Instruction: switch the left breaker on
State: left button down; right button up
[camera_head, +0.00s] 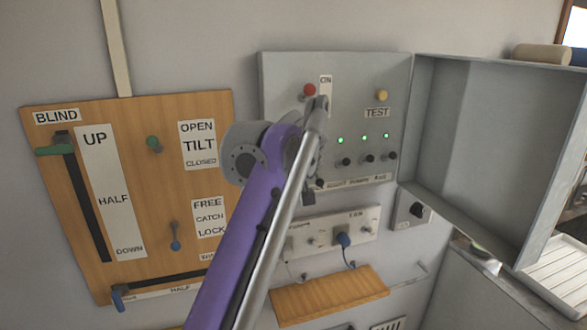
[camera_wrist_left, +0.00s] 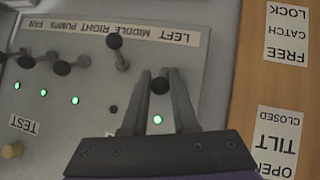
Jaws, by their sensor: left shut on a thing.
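The left breaker's dark knob (camera_wrist_left: 160,86) sits between the two fingers of my left gripper (camera_wrist_left: 168,82) in the left wrist view, where the panel appears upside down. The fingers are shut on it. Its knob leans away from the LEFT label (camera_wrist_left: 181,38) toward a lit green lamp (camera_wrist_left: 157,119). In the head view my left gripper (camera_head: 309,196) is at the lower left of the grey panel (camera_head: 285,85), and my arm hides the left breaker. The middle breaker (camera_wrist_left: 115,42) leans toward the label strip, and its lamp (camera_wrist_left: 113,109) is dark. My right gripper is out of view.
Several other breakers (camera_head: 370,158) stand to the right with green lamps lit. A red knob (camera_head: 309,89) and a yellow knob (camera_head: 382,95) are above. A wooden blind board (camera_head: 85,275) is left, an open panel door (camera_head: 490,150) right, and a wooden shelf (camera_head: 330,295) below.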

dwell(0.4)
pick_arm(q)
jog(key=c, duration=1)
grip_release()
jog(key=v, duration=1)
jog(key=shift+s+r, duration=0.25)
jog(key=shift+r, duration=0.05)
